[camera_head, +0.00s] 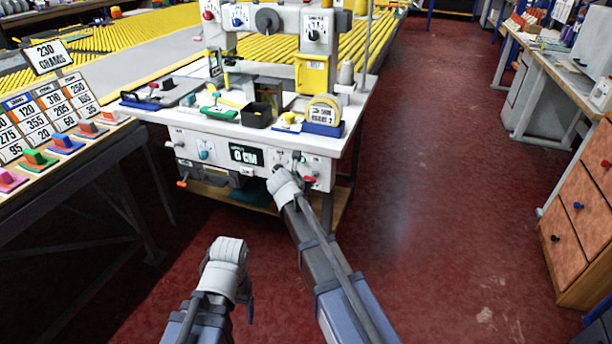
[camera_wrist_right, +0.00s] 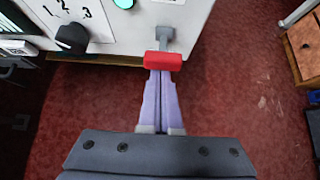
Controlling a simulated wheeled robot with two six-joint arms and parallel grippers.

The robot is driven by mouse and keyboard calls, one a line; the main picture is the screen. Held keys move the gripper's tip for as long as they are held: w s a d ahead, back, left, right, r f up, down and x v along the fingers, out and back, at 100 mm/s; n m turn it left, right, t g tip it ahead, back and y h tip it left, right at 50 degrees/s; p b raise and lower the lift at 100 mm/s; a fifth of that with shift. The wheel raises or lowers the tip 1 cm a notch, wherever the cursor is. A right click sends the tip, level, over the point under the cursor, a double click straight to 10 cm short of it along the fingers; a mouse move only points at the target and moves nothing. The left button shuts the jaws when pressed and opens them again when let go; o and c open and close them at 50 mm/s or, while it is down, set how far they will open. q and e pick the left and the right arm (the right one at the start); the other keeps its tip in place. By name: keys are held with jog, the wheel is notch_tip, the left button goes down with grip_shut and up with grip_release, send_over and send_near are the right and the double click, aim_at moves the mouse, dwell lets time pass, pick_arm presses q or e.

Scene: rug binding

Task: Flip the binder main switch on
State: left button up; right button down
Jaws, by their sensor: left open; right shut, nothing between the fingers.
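The binder (camera_head: 262,125) has a white front panel with knobs, a small display and a red-handled switch lever (camera_head: 309,179). In the right wrist view this red handle (camera_wrist_right: 163,61) sits on a grey stem on the panel, at the near end of the stem. My right gripper (camera_wrist_right: 162,76) is shut and empty, its lilac fingertips right at the handle's near edge; I cannot tell whether they touch. In the head view the right wrist hides part of the panel. My left gripper (camera_head: 228,246) is open, away from the binder in the lower middle.
A black selector knob (camera_wrist_right: 72,38) marked 1, 2, 3 and a green lamp (camera_wrist_right: 124,3) are left of the lever. A yellow tape measure (camera_head: 323,110) is on the binder top. A table with number cards (camera_head: 45,105) is at left. Red floor (camera_head: 430,200) is clear at right.

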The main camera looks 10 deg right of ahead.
pick_arm(q)
notch_tip(320, 180, up, 3)
jog(key=shift+p, duration=0.9)
pick_arm(e)
jog(key=shift+w+d+r+g+y, duration=0.15)
jog(key=shift+r+g+y, duration=0.2)
jog(key=shift+r, duration=0.4)
pick_arm(q)
jog(key=shift+r, duration=0.15)
pick_arm(e)
jog(key=shift+r, duration=0.15)
pick_arm(q)
notch_tip(320, 180, down, 4)
jog(key=d+b, duration=0.1)
jog(key=b, duration=0.3)
pick_arm(e)
notch_tip(320, 180, down, 4)
jog(key=s+a, duration=0.1)
jog(key=s, duration=0.1)
pick_arm(q)
notch_tip(320, 180, up, 8)
jog(key=p, duration=0.8)
pick_arm(e)
jog(key=w+r+v, duration=0.1)
jog(key=v, duration=0.9)
jog(key=shift+s, duration=0.1)
